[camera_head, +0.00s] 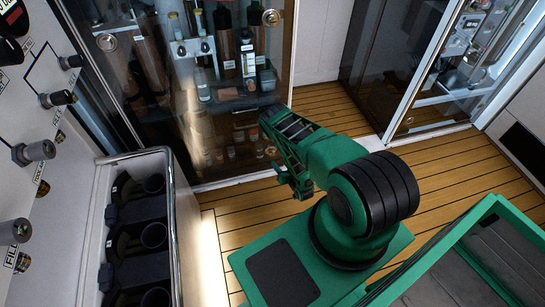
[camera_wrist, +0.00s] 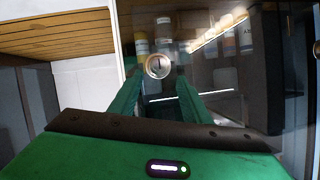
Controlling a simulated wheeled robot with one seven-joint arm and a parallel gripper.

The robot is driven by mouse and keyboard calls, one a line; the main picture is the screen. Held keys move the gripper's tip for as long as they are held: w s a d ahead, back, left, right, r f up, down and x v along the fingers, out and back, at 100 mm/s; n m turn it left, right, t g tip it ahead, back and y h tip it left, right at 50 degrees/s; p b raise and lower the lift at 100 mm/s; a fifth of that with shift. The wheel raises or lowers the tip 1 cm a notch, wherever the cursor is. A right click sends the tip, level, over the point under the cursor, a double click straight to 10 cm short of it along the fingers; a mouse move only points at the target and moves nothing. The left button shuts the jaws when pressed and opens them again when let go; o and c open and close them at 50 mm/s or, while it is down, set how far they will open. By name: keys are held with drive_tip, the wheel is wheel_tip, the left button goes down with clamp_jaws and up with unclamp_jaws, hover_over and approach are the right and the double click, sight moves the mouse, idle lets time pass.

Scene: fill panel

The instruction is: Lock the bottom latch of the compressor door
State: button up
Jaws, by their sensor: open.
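A glass door (camera_head: 222,125) with a light frame stands at the left of the head view and looks closed. Round brass-rimmed latches sit on it near the upper right (camera_head: 271,17) and upper left (camera_head: 107,42). My gripper (camera_head: 269,133) is open in front of the door's lower right part, beside a small round latch (camera_head: 270,151) that is partly hidden. In the wrist view, a round latch (camera_wrist: 158,66) with a pale rim and dark centre shows between and beyond the green fingers of my gripper (camera_wrist: 159,80). I cannot tell whether the fingers touch it.
A second glass door (camera_head: 382,80) stands at the back right, with another round latch (camera_head: 409,121). A bin (camera_head: 177,230) with dark fittings and a panel of knobs (camera_head: 38,151) are at the left. A green-edged tray (camera_head: 430,255) is at lower right. Wooden floor (camera_head: 450,165) is clear.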

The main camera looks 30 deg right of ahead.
sight(273, 154)
drive_tip(key=x, duration=1)
drive_tip(key=shift+d+r, duration=0.1)
drive_tip(key=shift+d, duration=0.05)
drive_tip(key=shift+c, duration=0.6)
drive_tip(key=c, duration=0.9)
